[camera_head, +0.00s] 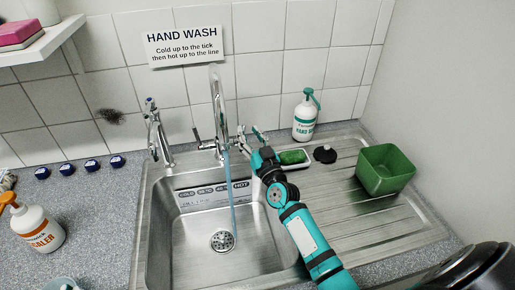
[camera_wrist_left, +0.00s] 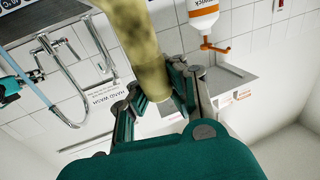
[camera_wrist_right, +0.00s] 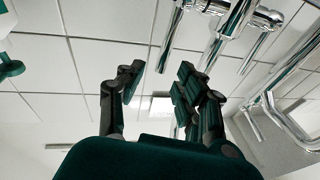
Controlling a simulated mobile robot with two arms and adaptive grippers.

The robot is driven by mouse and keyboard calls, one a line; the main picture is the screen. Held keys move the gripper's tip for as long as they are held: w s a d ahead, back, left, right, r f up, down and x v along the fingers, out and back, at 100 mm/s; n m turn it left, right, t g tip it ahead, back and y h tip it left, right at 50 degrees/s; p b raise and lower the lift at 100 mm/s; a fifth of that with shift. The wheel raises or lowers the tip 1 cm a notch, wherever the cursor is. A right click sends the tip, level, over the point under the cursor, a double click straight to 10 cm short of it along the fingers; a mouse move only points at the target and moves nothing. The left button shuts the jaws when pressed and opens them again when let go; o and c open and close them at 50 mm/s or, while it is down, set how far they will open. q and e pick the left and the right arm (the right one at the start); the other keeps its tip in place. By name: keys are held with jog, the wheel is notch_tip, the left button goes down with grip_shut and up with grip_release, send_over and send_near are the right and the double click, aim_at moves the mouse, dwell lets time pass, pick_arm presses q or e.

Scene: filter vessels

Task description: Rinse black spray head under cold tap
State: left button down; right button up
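A small black object (camera_head: 325,154), possibly the spray head, lies on the steel drainboard; its shape is unclear. The middle chrome tap (camera_head: 217,95) runs a bluish stream (camera_head: 232,190) into the sink. A second chrome tap (camera_head: 155,130) is left of it; I cannot tell which is cold. My right gripper (camera_head: 250,134) is just right of the running tap, near its lever. In the right wrist view its fingers (camera_wrist_right: 157,78) are apart and empty. My left gripper (camera_wrist_left: 156,92) seems shut on a mottled yellow-olive cylinder (camera_wrist_left: 135,40); its far end is cut off.
The sink basin (camera_head: 180,250) holds only a drain. A green tub (camera_head: 385,170), a green sponge in a white dish (camera_head: 304,163) and a hand soap bottle (camera_head: 306,115) stand on the right. An orange-topped sealer bottle (camera_head: 35,230) and several blue caps (camera_head: 67,169) are left.

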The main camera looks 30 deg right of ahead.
jog(key=s+f, duration=0.1)
jog(key=s, duration=0.6)
jog(key=shift+s+a+f, duration=0.15)
jog(key=shift+s+a, duration=0.05)
